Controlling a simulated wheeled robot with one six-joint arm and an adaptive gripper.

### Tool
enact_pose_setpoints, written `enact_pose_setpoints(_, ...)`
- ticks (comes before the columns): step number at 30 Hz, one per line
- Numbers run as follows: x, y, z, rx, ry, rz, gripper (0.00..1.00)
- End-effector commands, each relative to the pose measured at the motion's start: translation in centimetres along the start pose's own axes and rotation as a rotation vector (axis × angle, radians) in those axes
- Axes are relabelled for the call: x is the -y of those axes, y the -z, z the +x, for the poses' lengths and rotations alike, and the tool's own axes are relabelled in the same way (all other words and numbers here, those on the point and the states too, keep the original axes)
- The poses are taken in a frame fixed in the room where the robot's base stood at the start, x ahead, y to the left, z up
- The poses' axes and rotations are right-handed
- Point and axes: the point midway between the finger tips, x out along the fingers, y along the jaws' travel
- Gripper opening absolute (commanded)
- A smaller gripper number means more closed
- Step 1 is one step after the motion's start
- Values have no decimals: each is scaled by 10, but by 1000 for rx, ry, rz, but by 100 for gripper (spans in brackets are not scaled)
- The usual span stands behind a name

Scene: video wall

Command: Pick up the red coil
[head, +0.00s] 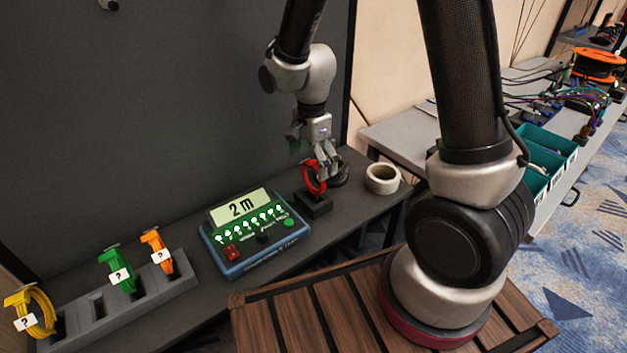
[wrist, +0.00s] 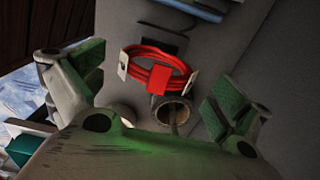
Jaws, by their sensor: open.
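The red coil (head: 314,177) stands upright in a small black holder (head: 313,206) on the dark shelf, right of the meter box. In the wrist view the red coil (wrist: 158,68) lies ahead, between the two fingers and beyond their tips, with white and red tags on it. My gripper (head: 327,160) is just above and beside the coil in the head view and partly overlaps it. In the wrist view my gripper (wrist: 150,95) has its green-padded fingers spread wide, with nothing between the pads. I cannot tell whether a finger touches the coil.
A blue meter box (head: 255,232) reading "2 m" stands left of the coil. A white tape roll (head: 382,178) sits to the right, with a dark object (head: 340,175) close behind the coil. A grey rack (head: 120,300) with yellow, green and orange coils is at far left.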

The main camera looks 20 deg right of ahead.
Motion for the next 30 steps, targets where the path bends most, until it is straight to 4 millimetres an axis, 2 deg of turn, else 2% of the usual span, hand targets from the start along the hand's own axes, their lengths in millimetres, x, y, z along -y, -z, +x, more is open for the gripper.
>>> enact_pose_setpoints(8,-3,-2,41,-2,-2,-2,100)
enact_pose_setpoints(16,-2,-2,46,-2,3,-2,100)
enact_pose_setpoints(17,-2,-2,46,-2,2,-2,98)
enact_pose_setpoints(23,-2,-2,46,-2,2,-2,62)
enact_pose_setpoints(25,-2,-2,46,-2,2,-2,59)
enact_pose_setpoints(26,-2,-2,46,-2,2,-2,55)
enact_pose_setpoints(30,-2,-2,45,-2,2,-2,55)
